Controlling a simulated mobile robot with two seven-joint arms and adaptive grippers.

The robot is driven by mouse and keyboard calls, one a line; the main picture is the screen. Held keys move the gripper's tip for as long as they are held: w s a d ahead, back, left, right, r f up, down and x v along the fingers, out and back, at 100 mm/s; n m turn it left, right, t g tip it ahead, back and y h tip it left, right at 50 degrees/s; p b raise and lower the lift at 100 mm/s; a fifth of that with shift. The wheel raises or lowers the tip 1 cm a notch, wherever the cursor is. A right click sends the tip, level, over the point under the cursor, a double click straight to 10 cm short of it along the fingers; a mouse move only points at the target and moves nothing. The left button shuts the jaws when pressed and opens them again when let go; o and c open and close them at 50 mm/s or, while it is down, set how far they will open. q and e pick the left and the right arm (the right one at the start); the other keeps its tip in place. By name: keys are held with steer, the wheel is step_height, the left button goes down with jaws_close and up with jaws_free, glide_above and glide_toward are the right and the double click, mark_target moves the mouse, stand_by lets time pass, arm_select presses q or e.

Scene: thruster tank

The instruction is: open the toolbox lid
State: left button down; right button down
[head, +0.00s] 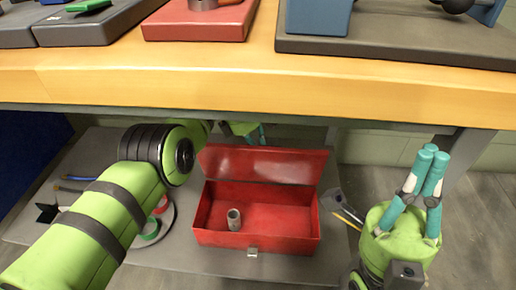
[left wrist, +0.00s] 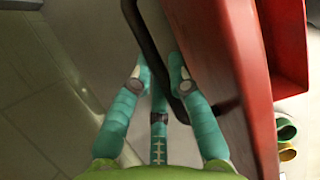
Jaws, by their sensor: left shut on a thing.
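The red toolbox (head: 210,238) stands on the grey lower shelf under the workbench. Its lid (head: 262,165) stands up at the back, hinged open, and the red inside is exposed. A small grey metal cylinder (head: 234,219) stands inside on the left. My left gripper (head: 259,134) is behind the raised lid, mostly hidden by the lid and the bench edge. In the left wrist view its teal fingers (left wrist: 157,72) are around the lid's dark handle (left wrist: 146,30), beside the red lid (left wrist: 228,60). My right gripper (head: 430,155) is at the right, pointing up, empty, its fingertips together.
The wooden workbench (head: 250,75) overhangs the shelf closely above the lid. Red and green tape rolls (head: 149,229) lie left of the toolbox, partly behind my left arm. Slim tools (head: 347,214) lie to its right. The shelf (head: 215,268) is clear in front.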

arm_select(q)
steer(key=shift+w, duration=0.1)
stand_by(0.6)
steer(key=c, duration=1.4)
jaws_free()
steer(key=shift+r, duration=0.1)
steer(key=v, duration=1.1)
steer(key=shift+a+r, duration=0.25)
steer(key=shift+r, duration=0.05)
